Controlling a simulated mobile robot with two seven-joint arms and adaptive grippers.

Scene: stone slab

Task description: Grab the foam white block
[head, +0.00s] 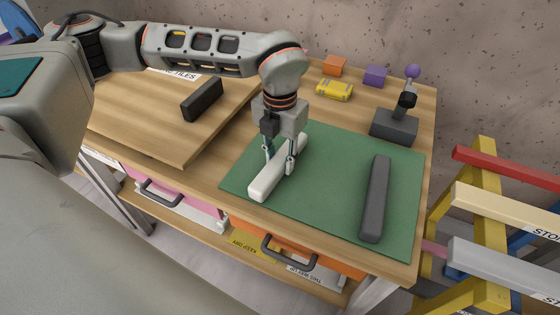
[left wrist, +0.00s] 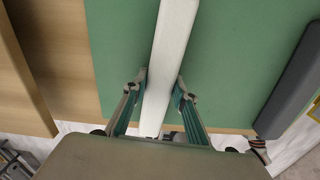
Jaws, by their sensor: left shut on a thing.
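The foam white block (head: 266,182) is a long white bar at the left part of the green mat (head: 330,190). My left gripper (head: 278,165) comes down over it from above, with one finger on each side, and is shut on it. In the left wrist view the white block (left wrist: 172,50) runs between the two fingertips (left wrist: 160,88), which touch its sides. In the head view the fingers hide part of the block. I cannot tell whether the block rests on the mat or is slightly lifted. My right gripper is not in view.
A long dark grey bar (head: 375,200) lies on the mat's right side. A black block (head: 202,99) sits on a raised wooden board at left. A joystick (head: 396,122), an orange cube (head: 334,66), a purple cube (head: 376,76) and a yellow item (head: 335,90) stand behind. A rack (head: 490,220) stands right.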

